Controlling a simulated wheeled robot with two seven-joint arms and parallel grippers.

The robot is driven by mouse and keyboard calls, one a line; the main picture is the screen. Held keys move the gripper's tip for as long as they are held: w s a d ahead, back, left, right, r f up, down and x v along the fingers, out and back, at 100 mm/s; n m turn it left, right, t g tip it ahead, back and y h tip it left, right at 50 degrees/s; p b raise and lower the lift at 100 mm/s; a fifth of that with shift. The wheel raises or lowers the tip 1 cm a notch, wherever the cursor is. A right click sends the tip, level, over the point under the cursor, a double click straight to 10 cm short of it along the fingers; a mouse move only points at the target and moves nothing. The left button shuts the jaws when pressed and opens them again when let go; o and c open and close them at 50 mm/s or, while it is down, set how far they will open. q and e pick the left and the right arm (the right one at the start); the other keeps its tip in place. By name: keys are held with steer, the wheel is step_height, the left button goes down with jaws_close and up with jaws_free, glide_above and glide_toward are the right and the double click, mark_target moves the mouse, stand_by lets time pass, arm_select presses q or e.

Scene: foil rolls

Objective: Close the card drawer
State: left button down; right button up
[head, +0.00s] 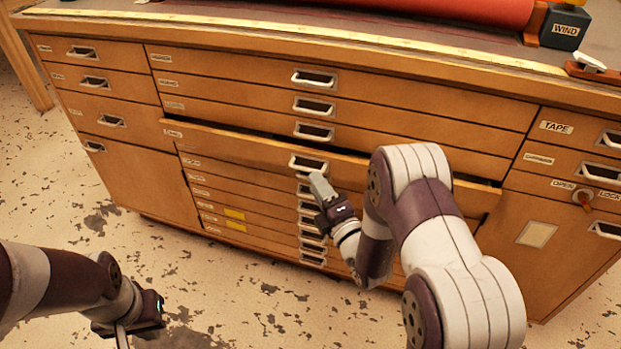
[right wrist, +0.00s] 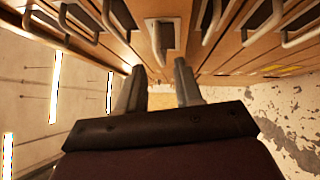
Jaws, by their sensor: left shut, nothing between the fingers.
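A drawer (head: 240,147) in the middle column of the wooden cabinet stands partly pulled out, with a dark gap above its front. Its small label is too small to read. Its metal handle (head: 309,163) is at the middle of its front. My right gripper (head: 318,186) is just below and in front of this handle. In the right wrist view its two fingers (right wrist: 160,88) are apart, with a metal handle (right wrist: 161,40) ahead of the gap; contact cannot be told. My left gripper (head: 122,335) is shut and empty over the floor at the lower left, partly cut off by the frame.
Closed drawers (head: 245,70) lie above, with several thinner ones (head: 240,215) below. Side columns hold more drawers and a lockable door (head: 537,234). A red roll (head: 450,10) and a wind box (head: 566,27) sit on top. The floor (head: 40,180) at left is clear.

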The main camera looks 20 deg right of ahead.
mark_target(317, 163)
steer(key=x, duration=0.4)
steer(key=shift+w+b, duration=0.1)
steer(key=shift+b, duration=0.2)
jaws_close()
steer(key=shift+w+d+f+b, duration=0.1)
steer(key=shift+w+d+b, duration=0.2)
steer(key=shift+w+d, duration=0.35)
steer(key=shift+w+d+b, duration=0.3)
steer(key=shift+w+d, duration=0.05)
steer(key=shift+w, duration=0.5)
steer(key=shift+d+r, duration=0.15)
steer(key=shift+r, duration=0.2)
steer(key=shift+w, duration=0.1)
jaws_free()
steer(key=shift+w+f, duration=0.15)
